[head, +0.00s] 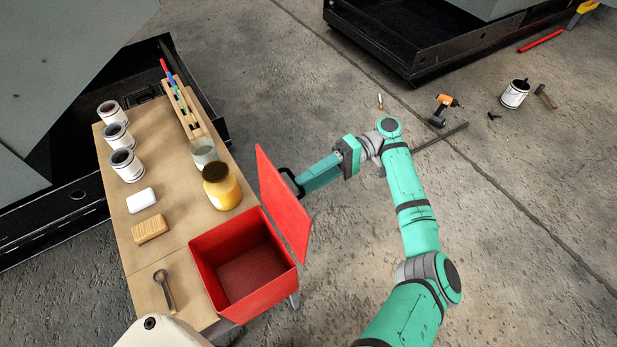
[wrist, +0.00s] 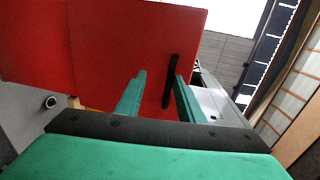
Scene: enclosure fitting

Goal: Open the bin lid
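The red bin (head: 243,268) stands at the table's front right corner, and its empty inside shows in the head view. Its red lid (head: 280,200) stands raised along the bin's right side, well clear of the opening. A black handle (head: 289,178) is on the lid's outer face. My gripper (head: 301,187) is at that handle, to the right of the lid. In the wrist view, my gripper (wrist: 158,80) has its fingers apart, with the handle (wrist: 171,82) between them, nearer the right finger. A gap shows on the left; contact is unclear. The lid (wrist: 130,45) fills much of that view.
The wooden table (head: 185,235) holds several cans, a yellow jar (head: 221,187), a white block (head: 142,200), a wooden brush or block (head: 150,229), a wrench (head: 164,290) and a rack of pens (head: 180,100). Tools lie on the right floor, including a drill (head: 445,108). Floor right of my arm is mostly clear.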

